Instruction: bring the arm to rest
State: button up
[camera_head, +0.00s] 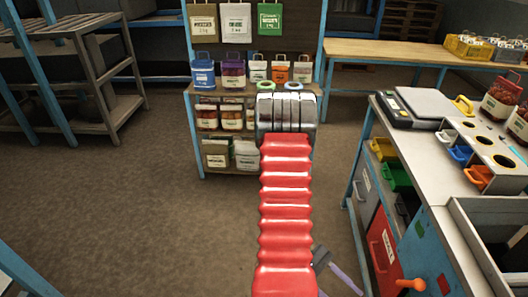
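My arm in its red ribbed sleeve reaches from the bottom of the picture toward the shelf rack. Its silver end, with my gripper (287,108), shows in front of the rack's middle board. The fingers cannot be made out, so I cannot tell whether they are open or shut, or whether they hold anything. A green ring and a teal ring show just above the silver end; I cannot tell what they belong to.
The shelf rack (240,92) holds bags and labelled containers, with sacks hanging above. At right, a workbench (452,150) carries a scale (412,108), jars and scoops, with coloured bins below. A wooden table (400,52) stands behind. The floor (130,210) at left is clear.

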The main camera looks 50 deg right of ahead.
jog(key=w+a+r+n+t, duration=0.1)
jog(key=w+a+r+t, duration=0.35)
jog(key=w, duration=0.45)
jog(key=w+a+r+t+h, duration=0.1)
jog(key=w+a+r+t, duration=0.3)
jog(key=w, duration=0.5)
jog(key=w+a+r+n+t, duration=0.1)
jog(key=w+a+r+t, duration=0.25)
jog(key=w+r, duration=0.4)
jog(key=w+a+r+n+t, duration=0.2)
jog(key=w+a+r+t, duration=0.1)
jog(key=a+r, duration=0.4)
jog(key=w+a+r+n+t, duration=0.2)
jog(key=w+a+r+t, duration=0.1)
jog(key=a+r, duration=0.4)
jog(key=shift+a+t+y, duration=0.3)
jog(key=shift+a+t, duration=0.3)
jog(key=shift+a, duration=0.2)
